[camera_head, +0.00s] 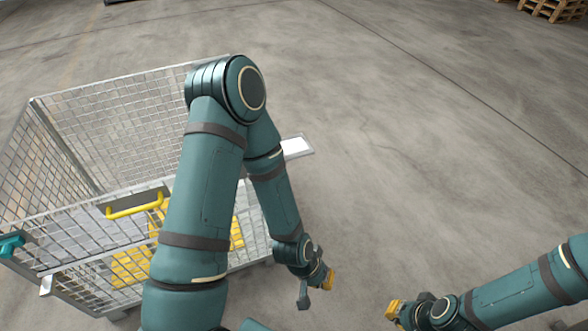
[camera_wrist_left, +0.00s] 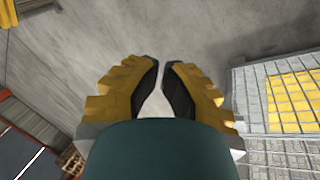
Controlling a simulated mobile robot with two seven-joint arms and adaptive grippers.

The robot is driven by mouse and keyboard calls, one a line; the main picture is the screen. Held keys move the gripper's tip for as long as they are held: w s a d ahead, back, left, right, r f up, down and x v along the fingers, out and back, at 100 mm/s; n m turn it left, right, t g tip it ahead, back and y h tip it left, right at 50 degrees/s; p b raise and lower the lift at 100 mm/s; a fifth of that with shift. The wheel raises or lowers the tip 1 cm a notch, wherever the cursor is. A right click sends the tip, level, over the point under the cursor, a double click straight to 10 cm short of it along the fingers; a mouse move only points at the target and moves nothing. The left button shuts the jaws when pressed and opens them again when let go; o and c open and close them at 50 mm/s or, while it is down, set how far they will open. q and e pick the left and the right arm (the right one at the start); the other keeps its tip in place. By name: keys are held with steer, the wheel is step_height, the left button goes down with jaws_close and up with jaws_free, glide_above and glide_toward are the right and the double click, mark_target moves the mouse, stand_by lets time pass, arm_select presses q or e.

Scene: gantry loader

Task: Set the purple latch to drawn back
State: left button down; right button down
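I see no purple latch in either view. The wire mesh cage (camera_head: 120,130) stands at the left of the head view, and my left arm covers part of its right side. My left gripper (camera_head: 326,281) hangs to the right of the cage, away from it. In the left wrist view its two yellow fingers (camera_wrist_left: 160,75) have a narrow gap between the tips, with only floor showing through and nothing held. My right gripper (camera_head: 394,311) is at the bottom right over bare floor, seen small, so its opening is unclear.
The cage carries a yellow handle (camera_head: 135,208) on a dark plate and a teal piece (camera_head: 11,246) at its left corner. Yellow items (camera_head: 130,268) lie inside it. A pale flat ledge (camera_head: 297,147) sticks out at right. Wooden pallets (camera_head: 553,8) are far back. The floor at right is clear.

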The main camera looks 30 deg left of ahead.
arm_select(q)
steer(key=shift+w+d, duration=0.2)
steer(key=shift+w, duration=0.1)
arm_select(e)
steer(key=shift+w+d, duration=0.2)
steer(key=shift+w, duration=0.1)
arm_select(q)
steer(key=shift+a, duration=0.1)
